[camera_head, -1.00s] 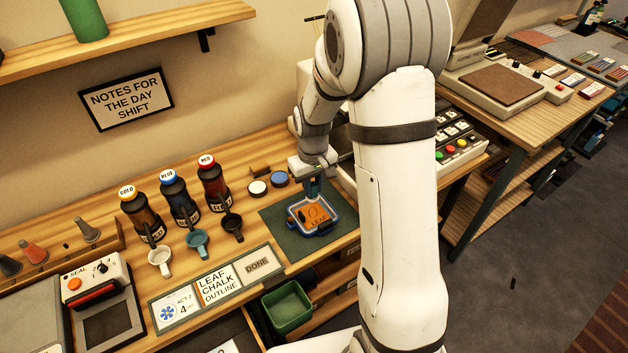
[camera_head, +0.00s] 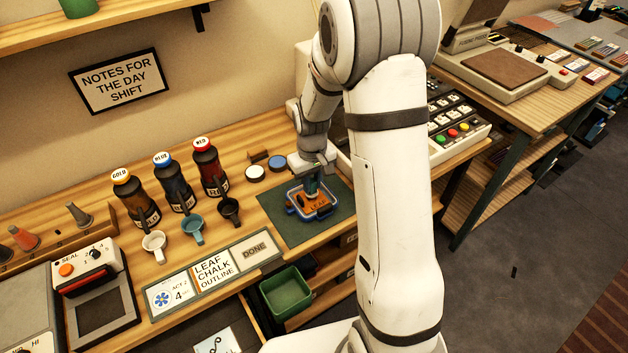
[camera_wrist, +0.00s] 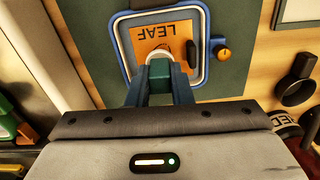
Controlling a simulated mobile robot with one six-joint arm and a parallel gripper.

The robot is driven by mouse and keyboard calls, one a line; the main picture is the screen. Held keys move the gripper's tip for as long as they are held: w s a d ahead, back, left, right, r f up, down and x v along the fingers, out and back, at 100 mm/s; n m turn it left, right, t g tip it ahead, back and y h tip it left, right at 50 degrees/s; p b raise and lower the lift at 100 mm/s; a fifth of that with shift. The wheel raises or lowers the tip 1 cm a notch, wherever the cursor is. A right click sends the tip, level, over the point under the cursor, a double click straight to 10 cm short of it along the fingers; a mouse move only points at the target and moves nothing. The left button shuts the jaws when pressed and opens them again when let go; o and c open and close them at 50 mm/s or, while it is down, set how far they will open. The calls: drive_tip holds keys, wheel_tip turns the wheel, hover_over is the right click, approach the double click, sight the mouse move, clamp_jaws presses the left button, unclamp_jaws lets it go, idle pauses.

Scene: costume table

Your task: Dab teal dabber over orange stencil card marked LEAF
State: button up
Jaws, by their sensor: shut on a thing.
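The orange stencil card (camera_wrist: 147,40) marked LEAF lies inside a blue-rimmed frame (camera_wrist: 204,30) on a dark green mat (camera_head: 337,213); both card (camera_head: 322,206) and frame show in the head view too. My gripper (camera_wrist: 158,88) is shut on the teal dabber (camera_wrist: 160,76), whose pale round tip points at the card. I cannot tell whether the tip touches the card.
White, teal and dark cups (camera_head: 193,230) stand left of the mat, before gold, blue and red bottles (camera_head: 207,168). A sign strip (camera_head: 214,270) lies in front, with a green bin (camera_head: 287,292) below the table edge.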

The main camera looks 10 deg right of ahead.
drive_tip(key=shift+f+b, duration=0.5)
drive_tip(key=shift+f, duration=0.1)
idle(1.6)
drive_tip(key=shift+r, duration=0.15)
drive_tip(key=shift+r+p, duration=2.3)
drive_tip(key=shift+r, duration=1.15)
